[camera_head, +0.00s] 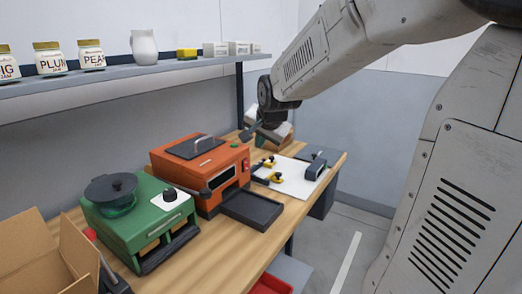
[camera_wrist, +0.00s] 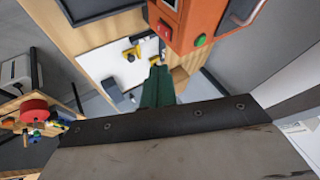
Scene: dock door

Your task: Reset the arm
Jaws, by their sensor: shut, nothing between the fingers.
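My arm reaches in from the right in the head view and bends down over the far part of the workbench (camera_head: 222,226). My gripper (camera_head: 246,134) is small and dark there, above and behind the orange machine (camera_head: 180,158), partly hidden by my own wrist. In the wrist view my gripper (camera_wrist: 157,88) shows as dark green fingers, shut and empty, over the white mat (camera_wrist: 120,62). The orange machine (camera_wrist: 187,18) with a red and a green button is close beside it at the top.
A green machine (camera_head: 140,226) with a dark pot (camera_head: 111,190) and an open cardboard box (camera_head: 45,270) stand nearer on the bench. A wall shelf (camera_head: 130,75) with jars and a white jug (camera_head: 144,46) runs above. Small yellow and black parts lie on the mat (camera_head: 293,176).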

